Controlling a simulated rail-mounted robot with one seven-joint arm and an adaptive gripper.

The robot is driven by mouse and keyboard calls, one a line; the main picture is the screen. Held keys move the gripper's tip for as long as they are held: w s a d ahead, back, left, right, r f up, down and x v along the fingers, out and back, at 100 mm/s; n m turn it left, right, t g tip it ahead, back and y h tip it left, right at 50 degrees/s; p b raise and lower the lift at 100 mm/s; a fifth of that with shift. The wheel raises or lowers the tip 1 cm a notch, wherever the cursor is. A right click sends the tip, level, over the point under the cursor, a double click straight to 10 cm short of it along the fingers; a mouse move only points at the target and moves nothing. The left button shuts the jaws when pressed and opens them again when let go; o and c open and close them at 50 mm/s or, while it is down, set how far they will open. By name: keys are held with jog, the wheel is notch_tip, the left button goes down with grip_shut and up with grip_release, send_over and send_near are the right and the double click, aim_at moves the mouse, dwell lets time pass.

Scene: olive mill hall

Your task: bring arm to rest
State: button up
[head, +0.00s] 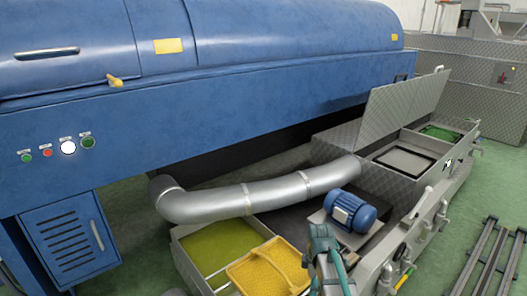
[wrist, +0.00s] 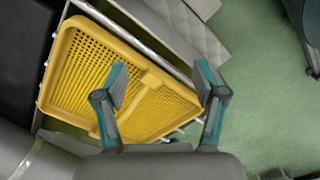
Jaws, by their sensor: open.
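My gripper (head: 325,248) shows at the bottom of the head view, beside the right edge of a yellow perforated basket (head: 262,270). In the wrist view my gripper (wrist: 161,82) has its two teal-and-grey fingers spread wide with nothing between the tips. The yellow basket (wrist: 85,58) lies beyond the fingers there, with a raised bar across its middle. The left finger overlaps the basket in the picture, and the right finger is near its right edge. I cannot tell the exact gap between the fingers and the basket.
The basket sits over a metal tank (head: 190,262) holding yellow-green liquid. A blue motor (head: 350,211) and a silver pipe (head: 270,196) stand close by. A raised metal lid (head: 396,108) and a large blue machine (head: 250,50) rise behind. Rails (head: 480,262) lie on the green floor at right.

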jog(key=s+f+m+g, duration=0.3)
jog(key=s+f+m, duration=0.5)
jog(key=s+f, duration=0.45)
jog(key=s+f+m+g, duration=0.3)
jog(key=s+f+m, duration=0.6)
jog(key=s, duration=0.7)
jog(key=s+f+g, duration=0.2)
jog(key=s+f, duration=0.1)
jog(key=s, duration=0.5)
jog(key=s+f+g, duration=0.1)
jog(key=s+f, duration=0.1)
jog(key=s, duration=0.5)
jog(key=w+r+t+p, duration=0.2)
jog(key=w+r+p, duration=0.1)
jog(key=r+p, duration=1.2)
jog(key=p, duration=0.3)
jog(key=shift+w+r+n, duration=0.2)
jog(key=shift+w+n, duration=0.1)
jog(key=shift+w, duration=0.05)
